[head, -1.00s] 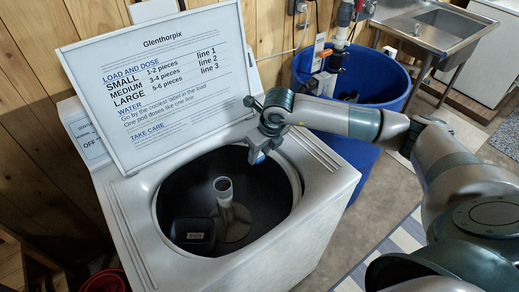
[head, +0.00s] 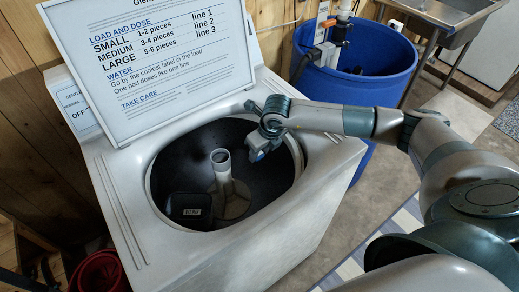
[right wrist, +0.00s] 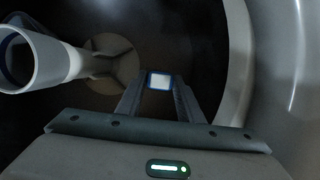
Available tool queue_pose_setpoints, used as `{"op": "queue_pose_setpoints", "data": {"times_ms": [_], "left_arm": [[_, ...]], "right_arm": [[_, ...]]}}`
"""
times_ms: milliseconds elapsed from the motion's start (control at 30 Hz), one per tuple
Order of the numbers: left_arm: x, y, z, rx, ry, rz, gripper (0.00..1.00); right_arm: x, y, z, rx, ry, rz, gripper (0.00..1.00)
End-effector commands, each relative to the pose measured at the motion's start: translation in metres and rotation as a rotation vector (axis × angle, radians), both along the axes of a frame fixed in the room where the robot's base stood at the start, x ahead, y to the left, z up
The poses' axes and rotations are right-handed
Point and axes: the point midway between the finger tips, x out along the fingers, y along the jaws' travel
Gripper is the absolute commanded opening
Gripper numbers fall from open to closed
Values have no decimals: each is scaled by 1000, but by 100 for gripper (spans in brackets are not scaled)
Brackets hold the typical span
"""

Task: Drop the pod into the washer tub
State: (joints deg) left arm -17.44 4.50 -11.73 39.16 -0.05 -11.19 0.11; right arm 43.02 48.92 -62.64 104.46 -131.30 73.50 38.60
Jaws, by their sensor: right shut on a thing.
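The washer tub (head: 180,165) is a dark round opening in the top of the white washer, with a pale agitator post (head: 221,168) at its centre. A dark bundle with a small label (head: 190,209) lies at the tub's left bottom. My right gripper (head: 258,154) is over the tub's right rear part. In the right wrist view its fingers (right wrist: 160,90) are shut on the pod (right wrist: 160,81), a small white square with a blue edge. The pod hangs over the tub, right of the agitator. My left gripper is not in view.
The raised lid (head: 155,70) carries a printed load and dose chart and stands behind the tub. A blue barrel (head: 365,62) is behind and right of the washer, near a steel sink (head: 445,14). A red bucket (head: 100,272) stands at lower left.

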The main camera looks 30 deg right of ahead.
Motion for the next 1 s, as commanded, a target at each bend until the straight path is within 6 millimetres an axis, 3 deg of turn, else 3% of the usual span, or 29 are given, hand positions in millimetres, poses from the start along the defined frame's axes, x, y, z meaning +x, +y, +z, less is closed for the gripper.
{"op": "queue_pose_setpoints", "data": {"times_ms": [367,400,467,1000], "left_arm": [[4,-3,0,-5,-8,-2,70],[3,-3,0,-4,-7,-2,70],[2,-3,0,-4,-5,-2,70],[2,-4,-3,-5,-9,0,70]], "right_arm": [[0,0,-2,0,0,0,12],[0,0,-2,0,0,0,41],[0,0,-2,0,0,0,55],[-3,0,7,1,-1,1,55]]}}
